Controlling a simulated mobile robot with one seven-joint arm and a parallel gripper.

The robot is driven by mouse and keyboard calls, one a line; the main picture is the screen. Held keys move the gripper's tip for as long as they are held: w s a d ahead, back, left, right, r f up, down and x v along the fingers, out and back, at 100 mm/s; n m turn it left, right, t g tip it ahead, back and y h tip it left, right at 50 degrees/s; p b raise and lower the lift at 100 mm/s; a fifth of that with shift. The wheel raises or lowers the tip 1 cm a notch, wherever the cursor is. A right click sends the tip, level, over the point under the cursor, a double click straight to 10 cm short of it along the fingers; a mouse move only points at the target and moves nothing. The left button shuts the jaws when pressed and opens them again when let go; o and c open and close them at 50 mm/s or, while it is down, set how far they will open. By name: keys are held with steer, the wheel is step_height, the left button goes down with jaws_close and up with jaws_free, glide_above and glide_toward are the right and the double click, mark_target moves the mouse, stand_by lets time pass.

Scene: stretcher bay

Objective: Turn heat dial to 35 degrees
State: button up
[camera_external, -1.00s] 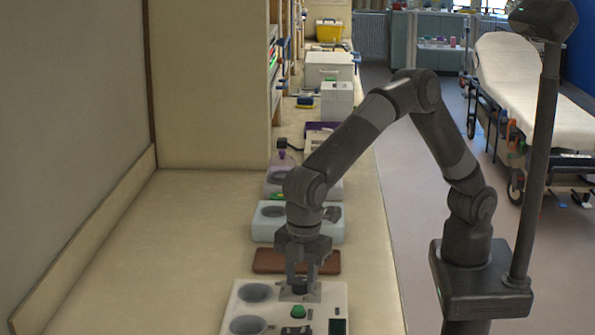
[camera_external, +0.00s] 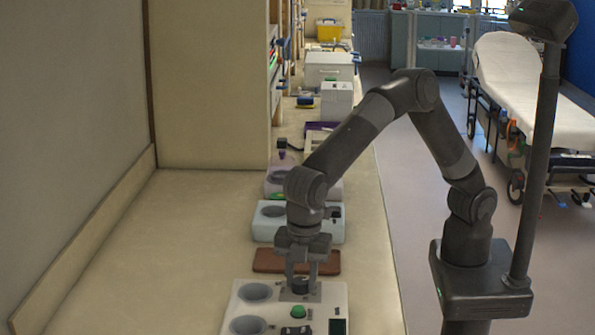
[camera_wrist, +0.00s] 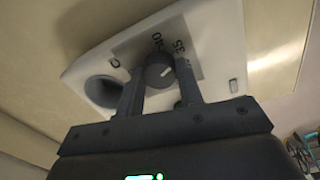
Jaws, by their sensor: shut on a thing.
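The heat dial (camera_wrist: 160,70) is a dark round knob with a white pointer mark, on a grey plate with printed numbers. In the wrist view "40" and "35" read above it. The pointer slants up and right, but I cannot tell which number it lines up with. My gripper (camera_wrist: 161,88) points down with its two fingers on either side of the dial, shut on it. In the external view my gripper (camera_external: 301,281) is over the white warmer unit (camera_external: 240,304), and its fingers partly hide the dial (camera_external: 300,287).
The unit has two round wells, a green button (camera_external: 298,312) and a dark display (camera_external: 337,326). A brown pad (camera_external: 268,261) lies behind it, then another pale unit (camera_external: 262,229). The counter (camera_external: 180,240) to the left is clear.

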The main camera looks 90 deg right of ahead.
mark_target(303, 280)
steer(key=o, duration=1)
steer(key=shift+c, duration=0.2)
step_height(303, 280, up, 11)
steer(key=shift+s, duration=0.25)
steer(key=shift+f, duration=0.1)
